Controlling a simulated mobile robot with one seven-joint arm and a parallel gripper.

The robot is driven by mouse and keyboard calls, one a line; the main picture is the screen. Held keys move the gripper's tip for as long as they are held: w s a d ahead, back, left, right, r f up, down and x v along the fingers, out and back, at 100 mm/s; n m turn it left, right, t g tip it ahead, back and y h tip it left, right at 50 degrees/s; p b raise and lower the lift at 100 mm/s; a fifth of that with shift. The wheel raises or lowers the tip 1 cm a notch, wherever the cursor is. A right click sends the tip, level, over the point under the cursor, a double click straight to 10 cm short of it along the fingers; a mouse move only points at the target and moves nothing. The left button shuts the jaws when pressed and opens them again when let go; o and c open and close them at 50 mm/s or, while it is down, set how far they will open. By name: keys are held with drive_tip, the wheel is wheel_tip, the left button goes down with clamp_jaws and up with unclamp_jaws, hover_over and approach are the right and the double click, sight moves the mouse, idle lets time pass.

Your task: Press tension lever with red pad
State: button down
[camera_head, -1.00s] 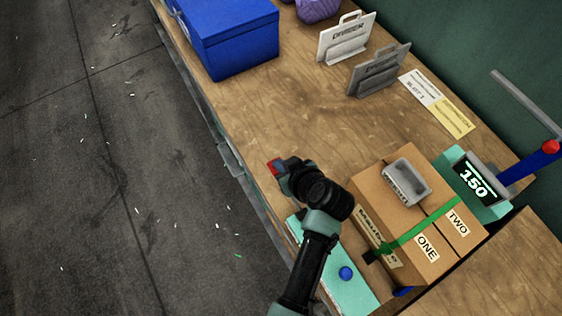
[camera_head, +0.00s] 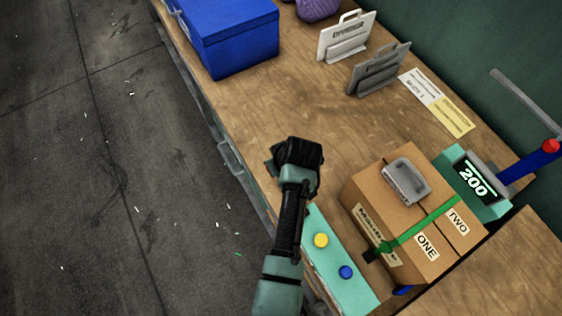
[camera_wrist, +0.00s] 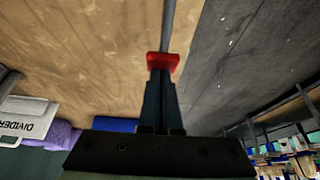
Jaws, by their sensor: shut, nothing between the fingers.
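A blue lever (camera_head: 528,168) with a red knob (camera_head: 551,146) at its end rises behind the display unit at the right. My gripper (camera_head: 277,165) is at the table's left edge, well left of the lever. In the wrist view, its fingers (camera_wrist: 162,64) are shut with a red block-like tip at their end and nothing held. In the head view the fingertips are mostly hidden by the hand. A cardboard box (camera_head: 365,195) labelled ONE and TWO, with a green strap (camera_head: 420,227), stands between gripper and display.
A teal panel (camera_head: 335,270) with a yellow button (camera_head: 321,240) and a blue button (camera_head: 346,272) lies at the table's front. A grey part (camera_head: 406,180) sits on the box. Dividers (camera_head: 380,70) and a blue case (camera_head: 232,45) stand farther back. The middle tabletop is clear.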

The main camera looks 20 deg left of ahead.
drive_tip(key=shift+a+f+b, duration=0.2)
drive_tip(key=shift+f+b, duration=0.3)
drive_tip(key=shift+f, duration=0.6)
drive_tip(key=r+p, duration=0.1)
drive_tip(key=a+r+p, duration=0.1)
drive_tip(key=r, duration=0.1)
drive_tip(key=w+r+p, duration=0.1)
drive_tip(key=shift+w+a+r+p, duration=0.1)
drive_tip(key=shift+a+r+p, duration=0.2)
drive_tip(key=shift+r, duration=0.1)
drive_tip(key=b+v, duration=0.1)
drive_tip(key=v, duration=0.8)
drive_tip(key=shift+w+r, duration=0.15)
drive_tip(key=shift+w, duration=0.05)
drive_tip(key=shift+a, duration=0.1)
